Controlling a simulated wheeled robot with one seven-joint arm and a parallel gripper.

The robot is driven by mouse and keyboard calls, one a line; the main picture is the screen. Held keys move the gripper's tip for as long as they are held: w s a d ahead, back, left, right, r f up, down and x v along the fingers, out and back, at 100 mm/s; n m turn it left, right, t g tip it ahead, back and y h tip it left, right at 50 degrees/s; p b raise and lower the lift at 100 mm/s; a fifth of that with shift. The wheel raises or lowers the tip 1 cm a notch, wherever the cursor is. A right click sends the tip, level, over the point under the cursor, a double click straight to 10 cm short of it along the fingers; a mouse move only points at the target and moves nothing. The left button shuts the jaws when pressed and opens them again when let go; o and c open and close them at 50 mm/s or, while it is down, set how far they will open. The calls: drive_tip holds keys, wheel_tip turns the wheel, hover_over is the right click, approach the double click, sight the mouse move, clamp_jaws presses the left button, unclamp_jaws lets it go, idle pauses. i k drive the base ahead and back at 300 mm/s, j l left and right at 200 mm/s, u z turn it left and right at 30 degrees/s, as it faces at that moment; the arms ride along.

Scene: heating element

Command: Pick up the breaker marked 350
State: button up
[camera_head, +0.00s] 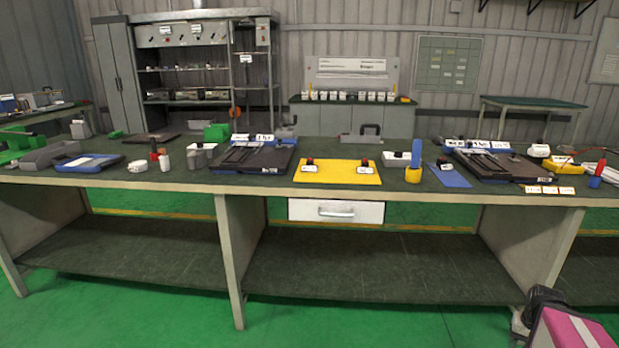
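A yellow mat (337,173) lies near the front edge of the long workbench. Two small dark parts with red tops and white tags sit apart on it, a left one (309,165) and a right one (364,167). They may be breakers, but the tag writing is too small to read, so I cannot tell which thing is marked 350. Other white tags stand on the left black tray (240,158) and the right black tray (495,166), also unreadable. My gripper is not in view.
A white box (397,159) and a yellow-and-blue tool (414,168) stand right of the mat. A blue pad (447,174) lies beyond them. A drawer (336,211) hangs under the bench. Green floor in front is mostly clear; a pink object (570,328) stands lower right.

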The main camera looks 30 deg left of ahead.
sight(310, 168)
drive_tip(key=j+u, duration=0.25)
drive_tip(key=u, duration=0.2)
drive_tip(key=i+j+u, duration=0.15)
drive_tip(key=u, duration=0.35)
drive_tip(key=i+j+u, duration=0.15)
drive_tip(key=u, duration=0.3)
drive_tip(key=i+j, duration=0.45)
